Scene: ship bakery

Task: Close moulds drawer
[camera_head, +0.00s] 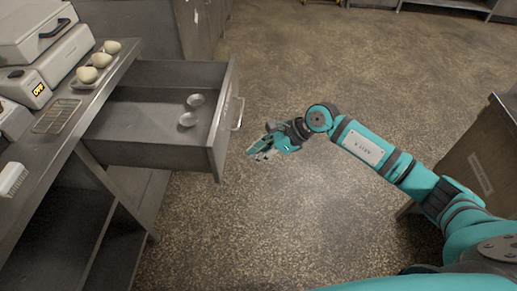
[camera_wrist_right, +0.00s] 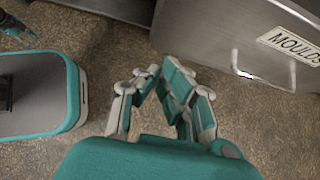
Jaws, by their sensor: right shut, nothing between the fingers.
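The counter (camera_head: 45,150) holds a scale (camera_head: 40,85), a tray with several pale rolls (camera_head: 92,76), a wire rack (camera_head: 56,116) and a white brush-like item (camera_head: 12,178). A cabinet (camera_head: 475,150) stands at the right. The floor around the drawer front is clear.

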